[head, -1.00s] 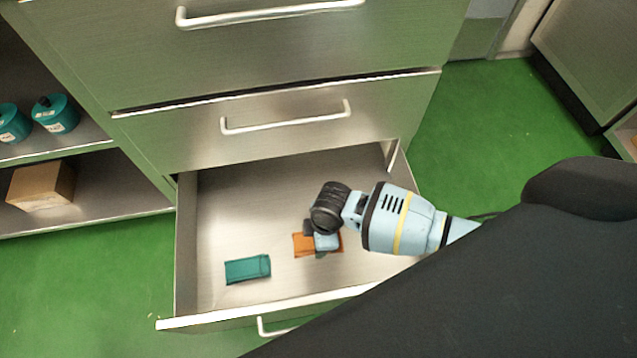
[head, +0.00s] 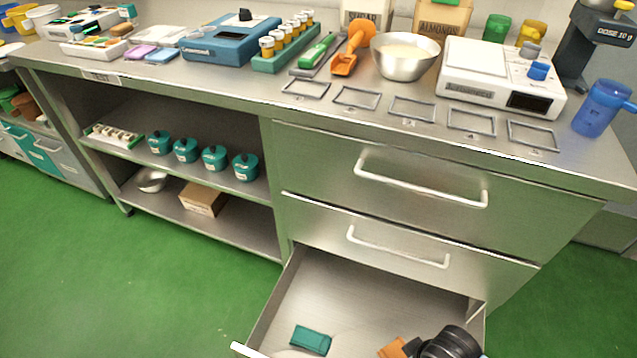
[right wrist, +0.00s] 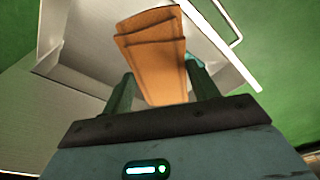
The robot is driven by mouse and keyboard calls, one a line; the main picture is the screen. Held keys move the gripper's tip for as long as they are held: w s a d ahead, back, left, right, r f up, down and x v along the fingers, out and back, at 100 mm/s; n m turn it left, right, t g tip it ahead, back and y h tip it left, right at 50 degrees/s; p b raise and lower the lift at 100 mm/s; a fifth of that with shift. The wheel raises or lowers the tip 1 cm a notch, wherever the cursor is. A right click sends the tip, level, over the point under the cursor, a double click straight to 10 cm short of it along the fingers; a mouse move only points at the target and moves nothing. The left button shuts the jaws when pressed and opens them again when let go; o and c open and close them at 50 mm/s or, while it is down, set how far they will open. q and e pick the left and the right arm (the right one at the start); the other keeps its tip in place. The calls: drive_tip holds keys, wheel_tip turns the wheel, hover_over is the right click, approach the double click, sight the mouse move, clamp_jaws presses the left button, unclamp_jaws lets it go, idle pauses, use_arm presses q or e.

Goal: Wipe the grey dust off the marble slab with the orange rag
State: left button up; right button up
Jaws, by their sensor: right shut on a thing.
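The orange rag (head: 393,348) shows at the bottom edge of the head view, over the open drawer. It looks folded in layers in the right wrist view (right wrist: 152,52). My right gripper (head: 411,347) is shut on it, with a finger on either side of the rag in the right wrist view (right wrist: 160,82). The drawer shows behind the rag there. I cannot tell how far the rag is above the drawer floor. I cannot make out a marble slab or grey dust for certain. My left gripper is not in view.
The open drawer (head: 355,300) also holds a teal folded cloth (head: 310,340). Above it, the steel counter (head: 230,85) carries a metal bowl (head: 405,68), a white scale (head: 497,85), a blue device (head: 230,40) and a blue jug (head: 600,108). Green floor lies open at left.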

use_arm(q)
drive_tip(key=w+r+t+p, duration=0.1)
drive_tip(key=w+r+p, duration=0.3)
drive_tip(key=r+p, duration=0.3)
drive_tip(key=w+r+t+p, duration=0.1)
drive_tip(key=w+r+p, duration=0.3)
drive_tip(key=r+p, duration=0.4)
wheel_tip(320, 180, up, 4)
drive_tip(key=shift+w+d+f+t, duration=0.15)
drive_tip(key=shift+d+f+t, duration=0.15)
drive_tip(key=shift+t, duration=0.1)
use_arm(e)
drive_tip(key=s+d+r+m, duration=0.1)
drive_tip(key=r+m, duration=0.1)
drive_tip(key=r, duration=0.8)
drive_tip(key=s+d+r+m, duration=0.1)
drive_tip(key=d+r+m, duration=0.1)
drive_tip(key=r, duration=0.8)
drive_tip(key=s+d+r+m+h, duration=0.1)
drive_tip(key=r+m, duration=0.2)
drive_tip(key=r, duration=0.7)
drive_tip(key=shift+s+d+r, duration=0.2)
drive_tip(key=shift+s+d, duration=0.05)
drive_tip(key=shift+s, duration=0.05)
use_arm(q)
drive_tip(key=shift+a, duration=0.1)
use_arm(e)
drive_tip(key=shift+a, duration=0.1)
